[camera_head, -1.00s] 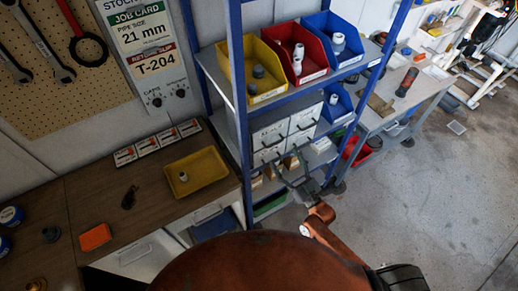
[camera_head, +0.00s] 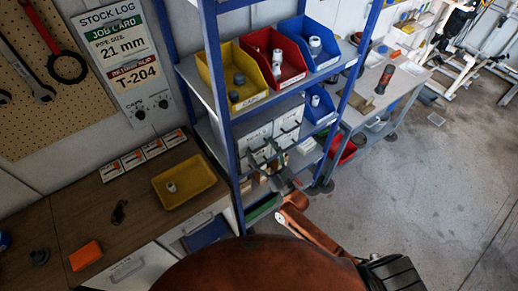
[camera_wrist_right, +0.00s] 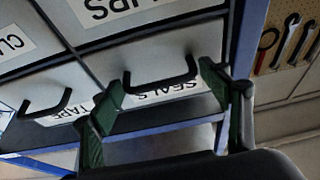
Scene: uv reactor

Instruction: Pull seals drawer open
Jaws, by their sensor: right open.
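In the right wrist view the seals drawer (camera_wrist_right: 150,55) has a pale front, a dark bar handle (camera_wrist_right: 160,80) and an upside-down SEALS label. Its front looks level with its neighbours. My right gripper (camera_wrist_right: 161,80) is open and empty, with its green fingers showing near either end of the handle; I cannot tell whether they touch it. In the head view my right gripper (camera_head: 270,160) is in front of the drawer unit (camera_head: 258,137) on the blue-framed shelf and partly covers the lower drawers. My left gripper is out of view.
A tape drawer (camera_wrist_right: 35,90) sits beside the seals drawer. Blue shelf posts (camera_head: 222,110) stand close by. Yellow (camera_head: 216,72), red (camera_head: 262,62) and blue (camera_head: 305,50) bins are above. A wooden worktop (camera_head: 75,220) is at left; open floor (camera_head: 420,190) is at right.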

